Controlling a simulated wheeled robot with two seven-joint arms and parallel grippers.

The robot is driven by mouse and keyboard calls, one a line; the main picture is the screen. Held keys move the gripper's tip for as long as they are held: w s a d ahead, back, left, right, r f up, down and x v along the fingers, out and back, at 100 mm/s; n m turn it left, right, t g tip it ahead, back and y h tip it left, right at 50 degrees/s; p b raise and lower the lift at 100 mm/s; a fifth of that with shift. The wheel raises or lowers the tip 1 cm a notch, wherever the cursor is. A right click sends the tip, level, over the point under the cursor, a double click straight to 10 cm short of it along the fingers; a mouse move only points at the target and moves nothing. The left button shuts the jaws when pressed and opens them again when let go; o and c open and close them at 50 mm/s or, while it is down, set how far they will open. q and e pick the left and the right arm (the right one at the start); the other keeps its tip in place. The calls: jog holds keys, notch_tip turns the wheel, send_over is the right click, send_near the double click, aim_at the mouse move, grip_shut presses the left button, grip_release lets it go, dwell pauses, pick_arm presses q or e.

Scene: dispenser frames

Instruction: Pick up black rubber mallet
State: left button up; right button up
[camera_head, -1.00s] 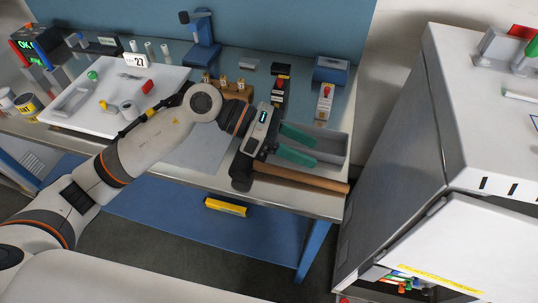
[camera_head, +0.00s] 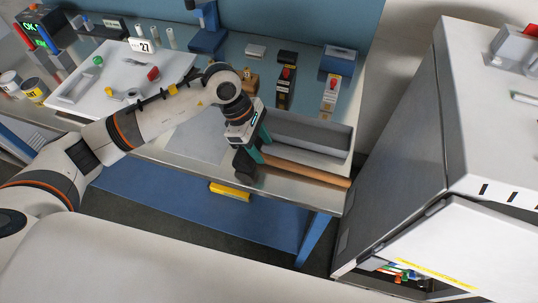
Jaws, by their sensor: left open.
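The mallet has a black head (camera_head: 244,166) and a long wooden handle (camera_head: 308,171). It lies along the front edge of the metal bench, head to the left and handle pointing right. My left gripper (camera_head: 261,146) is open, with green fingers pointing down by the head end of the handle. The gripper body partly hides the head and the near handle. I cannot tell whether the fingers touch the handle or stand around it. My right gripper is not in view.
A grey open tray (camera_head: 310,138) lies just behind the handle. A wooden block (camera_head: 250,83) and red-topped dispensers (camera_head: 285,85) stand farther back. A white board (camera_head: 120,88) with parts is at the left. A large grey cabinet (camera_head: 400,150) stands right of the bench.

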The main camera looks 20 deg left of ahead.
aim_at(267, 156)
pick_arm(q)
jog(key=p+x, duration=0.2)
jog(key=x, duration=0.1)
jog(key=shift+w+f, duration=0.1)
jog(key=shift+f, duration=0.2)
jog(key=shift+d+f, duration=0.15)
jog(key=shift+f, duration=0.4)
jog(key=shift+w+r, duration=0.1)
grip_shut()
